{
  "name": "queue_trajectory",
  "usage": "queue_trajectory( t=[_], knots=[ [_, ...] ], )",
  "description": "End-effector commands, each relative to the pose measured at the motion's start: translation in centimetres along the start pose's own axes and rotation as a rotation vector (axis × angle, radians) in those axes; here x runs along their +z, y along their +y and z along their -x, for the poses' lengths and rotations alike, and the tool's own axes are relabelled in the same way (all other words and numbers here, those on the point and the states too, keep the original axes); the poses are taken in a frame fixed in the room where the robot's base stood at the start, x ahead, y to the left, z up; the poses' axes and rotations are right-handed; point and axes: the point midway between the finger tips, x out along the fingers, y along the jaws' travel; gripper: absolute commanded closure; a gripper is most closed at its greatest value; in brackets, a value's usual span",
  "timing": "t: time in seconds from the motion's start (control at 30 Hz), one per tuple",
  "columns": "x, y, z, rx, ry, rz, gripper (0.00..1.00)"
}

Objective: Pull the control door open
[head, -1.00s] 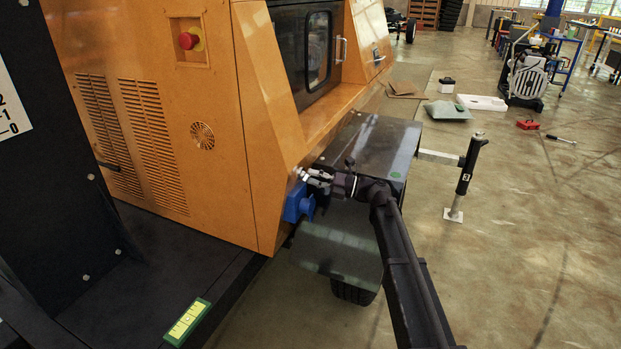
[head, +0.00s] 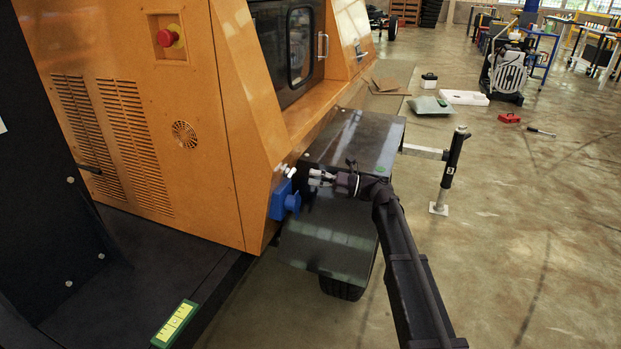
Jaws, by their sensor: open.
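The control door (head: 272,42) is a dark panel with a rounded window in the side of the orange tower housing. It looks shut. A pale vertical bar handle (head: 323,46) is at its right side. My gripper (head: 312,178) is open and empty, low in front of the housing and well below the door. Its fingers point left toward a small silver fitting (head: 286,171) above a blue socket (head: 283,201) on the housing's lower corner. A gap shows between the fingertips and the fitting.
A dark wheel fender (head: 355,140) lies behind and below my gripper. A jack stand (head: 452,170) stands to the right. A red stop button (head: 167,37) is on the housing's left face.

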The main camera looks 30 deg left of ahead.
Motion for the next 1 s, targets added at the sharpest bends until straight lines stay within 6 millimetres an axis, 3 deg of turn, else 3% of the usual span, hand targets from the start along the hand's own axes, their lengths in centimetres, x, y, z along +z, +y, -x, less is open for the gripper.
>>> queue_trajectory(
  t=[1.0],
  knots=[
    [0.3,-0.3,5.3,-0.003,-0.004,0.0,0.51]
  ],
)
